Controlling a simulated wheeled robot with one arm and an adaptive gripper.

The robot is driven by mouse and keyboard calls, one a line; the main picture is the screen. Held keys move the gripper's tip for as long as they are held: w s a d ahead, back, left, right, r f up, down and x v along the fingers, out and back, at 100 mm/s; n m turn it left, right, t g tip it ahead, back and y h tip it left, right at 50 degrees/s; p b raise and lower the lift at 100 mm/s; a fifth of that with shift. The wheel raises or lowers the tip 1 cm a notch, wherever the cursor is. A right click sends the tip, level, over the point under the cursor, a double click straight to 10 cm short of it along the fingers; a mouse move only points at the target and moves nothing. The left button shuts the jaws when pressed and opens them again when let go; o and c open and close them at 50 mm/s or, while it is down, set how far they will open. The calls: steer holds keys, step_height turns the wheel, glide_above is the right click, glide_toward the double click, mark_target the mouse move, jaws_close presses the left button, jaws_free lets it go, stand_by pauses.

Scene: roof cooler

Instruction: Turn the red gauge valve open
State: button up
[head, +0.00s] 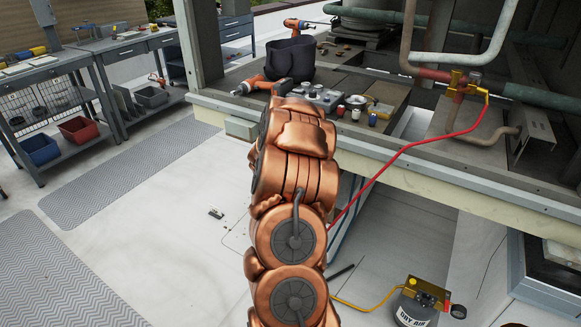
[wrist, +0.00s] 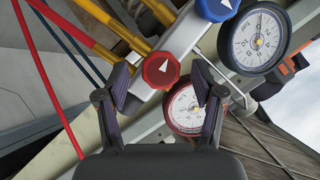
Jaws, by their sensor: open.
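The red gauge valve (wrist: 161,70) shows in the wrist view as a red knob with a white arrow, on a silver manifold body (wrist: 186,38). A red-rimmed gauge (wrist: 186,108) sits just below it. My gripper (wrist: 164,84) is open, with one finger on the left and one on the right of the red knob. I cannot tell whether either finger touches it. A blue knob (wrist: 216,8) with a white arrow and a dark-rimmed gauge (wrist: 257,38) sit at the upper right. In the head view my copper arm hides my gripper and the red knob.
Red hose (wrist: 50,85) and yellow hoses (wrist: 120,27) lead off the manifold. In the head view, a red hose (head: 408,149) crosses to a brass fitting (head: 466,86). A dark bag (head: 291,60), drills and small cans (head: 356,102) crowd the cooler ledge. A dry air cylinder (head: 416,308) stands below.

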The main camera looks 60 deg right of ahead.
steer(key=v, duration=1.1)
steer(key=shift+a+r, duration=0.15)
steer(key=shift+a, duration=0.15)
steer(key=shift+s, duration=0.15)
